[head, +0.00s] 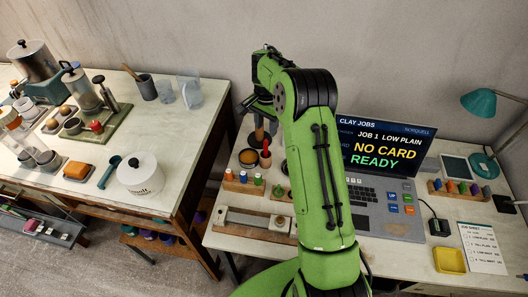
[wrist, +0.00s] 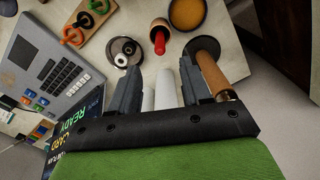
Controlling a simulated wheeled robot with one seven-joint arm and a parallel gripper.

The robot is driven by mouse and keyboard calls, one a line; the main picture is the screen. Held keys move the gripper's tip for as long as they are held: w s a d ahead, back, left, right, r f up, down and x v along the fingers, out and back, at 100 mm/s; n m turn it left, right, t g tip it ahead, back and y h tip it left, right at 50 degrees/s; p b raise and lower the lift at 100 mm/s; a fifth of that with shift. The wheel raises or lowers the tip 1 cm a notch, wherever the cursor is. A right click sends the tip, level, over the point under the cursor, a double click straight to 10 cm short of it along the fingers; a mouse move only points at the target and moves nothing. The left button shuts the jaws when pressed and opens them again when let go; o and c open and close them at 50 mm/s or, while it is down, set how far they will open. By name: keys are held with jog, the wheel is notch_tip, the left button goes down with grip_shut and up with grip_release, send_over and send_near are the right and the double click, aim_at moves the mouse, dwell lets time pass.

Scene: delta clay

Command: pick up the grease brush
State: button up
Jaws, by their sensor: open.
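A red-handled tool (wrist: 160,42) stands in a small wooden cup (wrist: 160,24) in the wrist view; it also shows in the head view (head: 265,148). A wooden-handled tool (wrist: 214,76) stands at a dark round base (wrist: 201,45), to the right of my fingers. No bristles show, so I cannot tell which is the grease brush. My gripper (wrist: 160,78) is open above the bench, its two dark fingers apart. White rod-like shapes (wrist: 165,90) show between the fingers; I cannot tell whether they are held. The red handle is beyond the fingertips, apart from them.
A laptop (head: 385,165) stands right of my arm. A yellow-orange bowl (wrist: 187,12) and a grey disc with a spool (wrist: 123,50) are near the cup. A wooden rack with coloured pieces (head: 245,182) sits in front. The left table (head: 100,215) is crowded.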

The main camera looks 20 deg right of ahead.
aim_at(266, 140)
notch_tip(266, 140, down, 4)
jog(key=shift+d+f, duration=0.1)
notch_tip(266, 140, down, 6)
jog(key=shift+r+b, duration=0.1)
jog(key=shift+b, duration=0.65)
grip_shut()
